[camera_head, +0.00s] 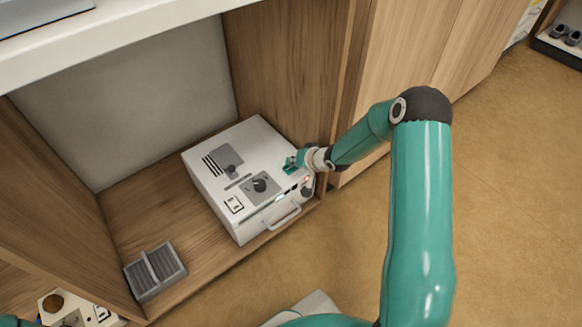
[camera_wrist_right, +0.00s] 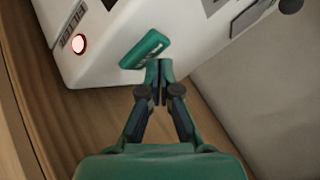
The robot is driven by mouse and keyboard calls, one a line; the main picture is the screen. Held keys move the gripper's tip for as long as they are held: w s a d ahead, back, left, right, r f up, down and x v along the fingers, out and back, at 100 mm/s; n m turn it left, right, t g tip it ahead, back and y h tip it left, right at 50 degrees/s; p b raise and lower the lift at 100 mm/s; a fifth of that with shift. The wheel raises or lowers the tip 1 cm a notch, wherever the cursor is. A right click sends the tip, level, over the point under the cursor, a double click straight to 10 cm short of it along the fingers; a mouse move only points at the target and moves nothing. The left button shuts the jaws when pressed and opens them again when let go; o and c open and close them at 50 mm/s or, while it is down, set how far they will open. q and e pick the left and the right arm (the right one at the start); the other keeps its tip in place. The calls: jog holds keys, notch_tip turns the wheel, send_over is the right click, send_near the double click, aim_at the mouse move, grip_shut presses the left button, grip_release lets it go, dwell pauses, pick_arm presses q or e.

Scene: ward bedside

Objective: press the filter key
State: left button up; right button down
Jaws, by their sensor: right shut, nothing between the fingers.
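A white boxy machine (camera_head: 215,190) sits on the wooden shelf of an open cabinet. Its top carries dials, a rocker switch (camera_head: 234,204) and a grey panel. In the right wrist view a green bar-shaped key (camera_wrist_right: 145,49) with small unreadable marks lies on the machine's white face (camera_wrist_right: 92,62). I cannot read whether it is the filter key. My right gripper (camera_head: 292,163) is at the machine's right corner; in its wrist view the closed fingertips (camera_wrist_right: 158,66) are empty, just below the green key. I cannot tell whether they touch. My left gripper is not in view.
A round light (camera_wrist_right: 79,44) glows red near the machine's edge. A handle (camera_head: 284,216) sticks out at its front. A grey ribbed tray (camera_head: 155,271) lies on the shelf at left. Cabinet walls enclose the machine; the floor (camera_head: 510,200) at right is clear.

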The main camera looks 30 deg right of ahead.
jog(key=shift+f, duration=0.4)
dwell(0.6)
jog(key=shift+r, duration=0.1)
jog(key=shift+r+p, duration=0.7)
jog(key=shift+r, duration=0.1)
notch_tip(320, 180, up, 5)
jog(key=p, duration=0.5)
dwell(0.3)
dwell(0.5)
